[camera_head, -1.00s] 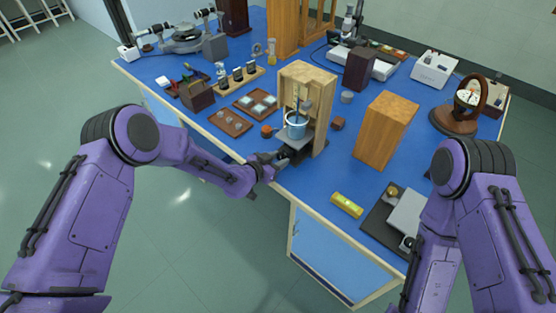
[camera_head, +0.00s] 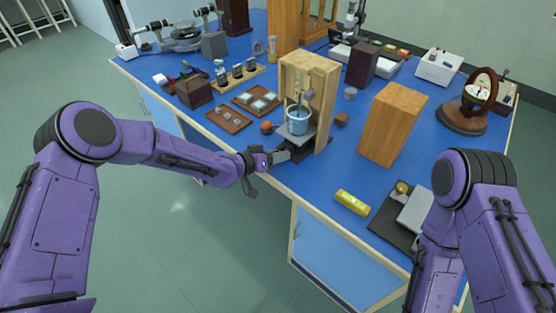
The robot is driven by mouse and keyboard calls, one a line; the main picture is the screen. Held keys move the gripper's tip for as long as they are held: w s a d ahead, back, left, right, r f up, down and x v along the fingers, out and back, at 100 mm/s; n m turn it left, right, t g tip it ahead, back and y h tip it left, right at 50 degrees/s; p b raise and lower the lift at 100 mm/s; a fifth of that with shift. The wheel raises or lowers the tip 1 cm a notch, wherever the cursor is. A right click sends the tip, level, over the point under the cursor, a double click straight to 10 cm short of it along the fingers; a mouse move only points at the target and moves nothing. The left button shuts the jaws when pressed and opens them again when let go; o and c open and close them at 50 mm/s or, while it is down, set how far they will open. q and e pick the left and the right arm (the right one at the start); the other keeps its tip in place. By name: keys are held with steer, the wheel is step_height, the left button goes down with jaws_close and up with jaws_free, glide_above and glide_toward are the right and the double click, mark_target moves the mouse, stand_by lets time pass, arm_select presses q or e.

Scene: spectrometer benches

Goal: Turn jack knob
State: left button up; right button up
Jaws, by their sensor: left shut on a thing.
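A lab jack (camera_head: 297,140) with a grey top plate stands near the front edge of the blue bench. A blue beaker (camera_head: 297,122) sits on the plate, partly inside an open wooden case (camera_head: 326,92). My left gripper (camera_head: 286,156) is at the front left side of the jack, shut at its knob; the knob itself is hidden by the fingers. My right arm comes in at the lower right, and its gripper is out of the picture.
An orange-brown ball (camera_head: 267,127) and a brown tray (camera_head: 229,118) lie left of the jack. A wooden block (camera_head: 393,124) stands to the right.

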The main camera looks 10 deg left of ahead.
arm_select(q)
steer(key=shift+n+h, duration=0.3)
steer(key=shift+n, duration=0.1)
steer(key=shift+f, duration=0.1)
steer(key=o, duration=1)
steer(key=shift+o, duration=0.2)
steer(key=shift+s, duration=0.1)
